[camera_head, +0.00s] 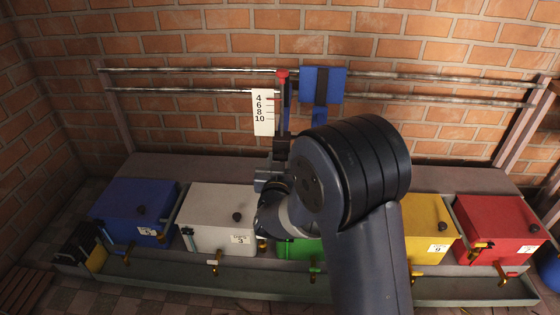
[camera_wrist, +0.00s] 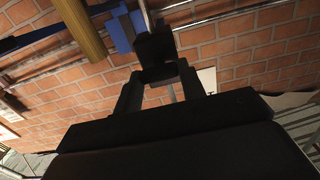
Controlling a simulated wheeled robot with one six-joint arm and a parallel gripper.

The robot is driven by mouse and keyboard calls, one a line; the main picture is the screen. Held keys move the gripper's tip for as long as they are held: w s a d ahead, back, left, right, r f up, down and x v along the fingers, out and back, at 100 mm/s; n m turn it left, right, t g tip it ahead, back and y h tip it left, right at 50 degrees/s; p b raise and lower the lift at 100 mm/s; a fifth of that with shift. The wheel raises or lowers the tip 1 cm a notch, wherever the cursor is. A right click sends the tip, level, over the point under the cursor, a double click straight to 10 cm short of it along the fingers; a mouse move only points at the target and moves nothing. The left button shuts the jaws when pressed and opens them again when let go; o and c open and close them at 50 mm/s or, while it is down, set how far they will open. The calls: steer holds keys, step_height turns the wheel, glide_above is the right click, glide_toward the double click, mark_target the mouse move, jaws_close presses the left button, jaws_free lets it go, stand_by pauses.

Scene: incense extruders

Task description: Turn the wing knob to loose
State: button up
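A slim upright rod with a red top (camera_head: 282,74) stands at the rails in the head view, beside a white scale plate (camera_head: 263,120) marked 4, 6, 8, 10. A dark block (camera_head: 281,147) sits low on this rod; a black block also shows in the wrist view (camera_wrist: 157,47). I cannot make out wings on it, so I cannot tell whether it is the wing knob. My gripper (camera_wrist: 159,75) has its two fingers apart, with the black block's lower end between or just beyond the tips. Contact cannot be told. My arm hides part of the head view.
A blue block (camera_head: 336,84) hangs on the two metal rails (camera_head: 420,77). Below stand a blue box (camera_head: 130,203), a white box (camera_head: 215,205), a partly hidden green box (camera_head: 297,252), a yellow box (camera_head: 424,220) and a red box (camera_head: 492,220). A brick wall stands behind.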

steer(key=c, duration=0.4)
steer(key=shift+c, duration=0.2)
steer(key=shift+n, duration=0.3)
steer(key=n+p, duration=0.2)
steer(key=n, duration=0.1)
steer(key=shift+r+n, duration=0.1)
steer(key=shift+n, duration=0.3)
steer(key=n+p, duration=0.2)
steer(key=n, duration=0.2)
steer(key=shift+a, duration=0.1)
steer(key=n+p, duration=0.2)
steer(key=n, duration=0.3)
steer(key=shift+f+n+p, duration=0.15)
steer(key=shift+n+p, duration=0.4)
steer(key=shift+n, duration=0.6)
steer(key=shift+f+n+p, duration=0.1)
steer(key=shift+n+p, duration=0.45)
steer(key=shift+n, duration=0.6)
